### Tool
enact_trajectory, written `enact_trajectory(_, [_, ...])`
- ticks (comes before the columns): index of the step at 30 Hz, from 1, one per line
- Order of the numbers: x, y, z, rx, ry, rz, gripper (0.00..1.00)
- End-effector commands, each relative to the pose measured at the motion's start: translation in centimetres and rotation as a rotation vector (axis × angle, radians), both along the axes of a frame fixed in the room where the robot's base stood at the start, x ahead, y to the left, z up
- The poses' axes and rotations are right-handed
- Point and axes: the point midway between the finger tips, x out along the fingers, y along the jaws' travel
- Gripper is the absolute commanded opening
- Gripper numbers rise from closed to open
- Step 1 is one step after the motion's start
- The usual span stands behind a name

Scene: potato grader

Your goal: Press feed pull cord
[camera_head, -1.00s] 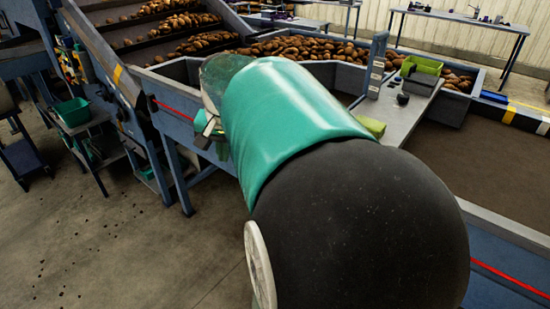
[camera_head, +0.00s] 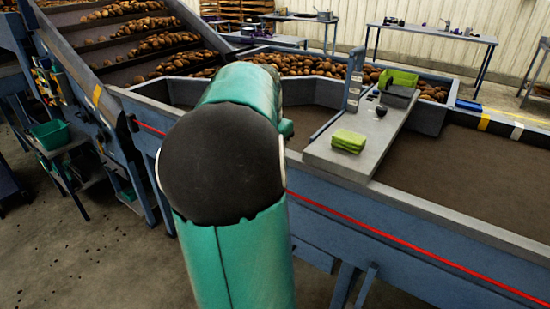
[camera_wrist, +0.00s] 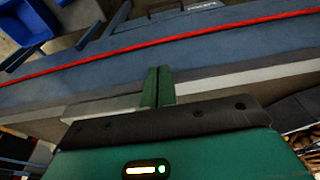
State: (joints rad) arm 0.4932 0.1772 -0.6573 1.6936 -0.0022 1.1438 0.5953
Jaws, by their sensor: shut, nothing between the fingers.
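The feed pull cord is a thin red line (camera_head: 400,240) along the blue side of the conveyor frame. In the head view my arm covers its middle stretch. It also crosses the upper part of the wrist view (camera_wrist: 200,37), sloping up to the right. My gripper (camera_wrist: 158,70) has green fingers that are shut together and empty. The head view hides my gripper behind my arm.
Potatoes fill the sloped grader behind. A stand with a green bin (camera_head: 50,134) is at left. Concrete floor is open at lower left.

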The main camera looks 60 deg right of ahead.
Motion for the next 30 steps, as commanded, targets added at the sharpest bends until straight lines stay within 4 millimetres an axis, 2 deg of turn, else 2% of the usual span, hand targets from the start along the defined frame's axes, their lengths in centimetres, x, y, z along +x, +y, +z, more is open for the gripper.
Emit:
enact_trajectory(9, [-0.3,-1.2,-6.3,0.004,0.003,-0.002,0.0])
enact_trajectory(16, [-0.4,-1.9,-10.2,0.002,0.003,-0.001,0.0])
enact_trajectory(21, [-0.4,-2.3,-11.6,0.001,0.0,-0.001,0.0])
enact_trajectory(30, [-0.4,-2.3,-11.8,-0.001,-0.001,0.0,0.0])
